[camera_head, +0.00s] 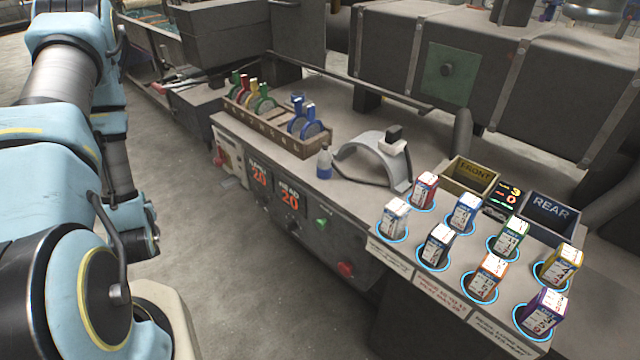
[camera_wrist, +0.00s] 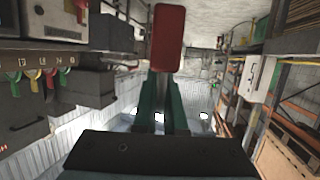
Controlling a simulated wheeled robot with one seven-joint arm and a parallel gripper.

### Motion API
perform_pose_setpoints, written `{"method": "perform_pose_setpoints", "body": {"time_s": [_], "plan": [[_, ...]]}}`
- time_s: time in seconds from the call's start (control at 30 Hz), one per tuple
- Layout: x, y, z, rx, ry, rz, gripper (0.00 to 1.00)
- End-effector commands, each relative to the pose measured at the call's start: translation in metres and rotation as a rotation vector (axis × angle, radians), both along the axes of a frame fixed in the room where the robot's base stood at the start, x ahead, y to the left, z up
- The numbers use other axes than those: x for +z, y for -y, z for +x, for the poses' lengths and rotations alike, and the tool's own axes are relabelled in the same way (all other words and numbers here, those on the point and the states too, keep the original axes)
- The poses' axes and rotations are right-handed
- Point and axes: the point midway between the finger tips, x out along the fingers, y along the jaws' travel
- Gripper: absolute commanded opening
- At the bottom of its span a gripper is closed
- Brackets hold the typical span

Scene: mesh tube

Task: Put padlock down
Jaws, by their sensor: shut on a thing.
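My gripper (camera_wrist: 166,82) shows in the wrist view, its two green fingers close together. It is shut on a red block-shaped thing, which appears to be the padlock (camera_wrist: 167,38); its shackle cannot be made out. The padlock sticks out beyond the fingertips and seems to be held in the air, with no surface seen touching it. In the head view my blue arm fills the left side, and neither my gripper nor the padlock is visible there.
A grey bench (camera_head: 345,200) carries a wooden rack (camera_head: 290,135) of coloured rings, a small bottle (camera_head: 324,165) and a curved grey piece (camera_head: 375,150). Several labelled boxes stand at right by the FRONT bin (camera_head: 455,185) and REAR bin (camera_head: 550,232). Orange shelving (camera_wrist: 290,100) stands right in the wrist view.

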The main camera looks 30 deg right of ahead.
Motion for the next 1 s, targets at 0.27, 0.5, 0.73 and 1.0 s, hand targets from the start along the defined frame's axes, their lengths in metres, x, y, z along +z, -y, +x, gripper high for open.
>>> {"method": "perform_pose_setpoints", "body": {"time_s": [0.27,0.5,0.73,1.0], "plan": [[-0.05,0.035,-0.005,-0.094,-0.005,-0.003,0.0],[-0.044,0.157,-0.035,-0.442,-0.017,-0.009,0.0],[-0.001,0.274,-0.105,-0.832,-0.018,-0.007,0.0],[0.04,0.355,-0.199,-1.197,-0.007,-0.001,0.0]]}}
